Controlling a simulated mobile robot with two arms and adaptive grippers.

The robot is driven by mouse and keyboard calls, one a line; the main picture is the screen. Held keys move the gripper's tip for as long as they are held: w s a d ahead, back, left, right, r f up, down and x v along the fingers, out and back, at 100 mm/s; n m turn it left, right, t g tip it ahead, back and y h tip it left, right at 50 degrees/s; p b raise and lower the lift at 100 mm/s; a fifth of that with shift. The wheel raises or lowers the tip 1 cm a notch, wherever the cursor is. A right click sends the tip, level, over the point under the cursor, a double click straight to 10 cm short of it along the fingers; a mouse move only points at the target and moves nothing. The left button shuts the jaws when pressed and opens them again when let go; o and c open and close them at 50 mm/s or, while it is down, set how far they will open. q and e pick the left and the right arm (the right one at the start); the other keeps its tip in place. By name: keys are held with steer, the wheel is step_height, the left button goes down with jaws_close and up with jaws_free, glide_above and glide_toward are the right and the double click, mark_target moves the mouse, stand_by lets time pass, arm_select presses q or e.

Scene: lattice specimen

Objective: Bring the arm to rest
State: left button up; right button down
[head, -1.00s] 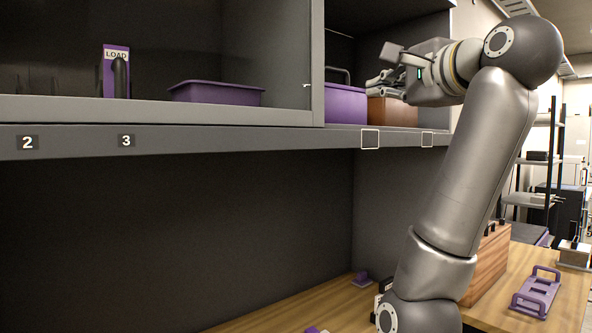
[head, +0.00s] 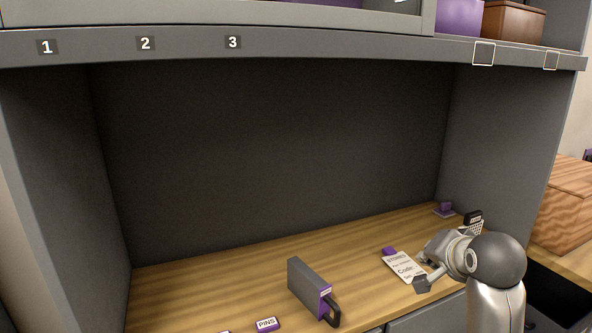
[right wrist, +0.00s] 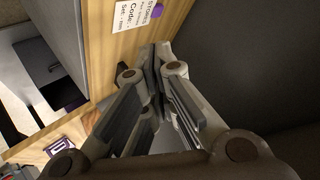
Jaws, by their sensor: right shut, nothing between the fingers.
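My right arm comes in at the lower right of the head view. Its gripper (head: 422,272) is low over the wooden worktop (head: 210,280), beside a white printed card (head: 402,267). In the right wrist view the fingers of the gripper (right wrist: 156,55) come together at their tips, with nothing between them. The card (right wrist: 134,14) also shows there, beyond the fingertips. My left arm and gripper are not in view.
A dark case with a handle (head: 311,287) and a PINS label block (head: 267,325) are on the worktop. A keypad (head: 473,219) and purple block (head: 444,209) are at back right. A wooden box (head: 568,205) stands right. The shelf edge (head: 300,47) runs above.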

steer(key=s+a+f+n+g, duration=0.1)
steer(key=s+f+n+g, duration=0.15)
steer(key=s+f, duration=0.6)
steer(key=s+a+f+n+g, duration=0.1)
steer(key=s+a+f+n, duration=0.3)
steer(key=f, duration=0.8)
steer(key=s+a+f+n+g, duration=0.15)
steer(key=s+f, duration=0.25)
steer(key=s, duration=0.4)
steer(key=s+f+n+g+y, duration=0.1)
steer(key=s+f+n, duration=0.15)
steer(key=s, duration=0.45)
steer(key=s+f+n+g, duration=0.15)
steer(key=s+f, duration=0.25)
steer(key=s, duration=0.4)
step_height(320, 180, down, 27)
steer(key=s+g, duration=0.1)
steer(key=g, duration=0.1)
steer(key=s+d+f, duration=0.2)
steer(key=s+f, duration=1.3)
steer(key=s, duration=0.1)
steer(key=shift+d+m+g, duration=0.25)
steer(key=shift+m+g, duration=0.05)
steer(key=shift+g, duration=0.05)
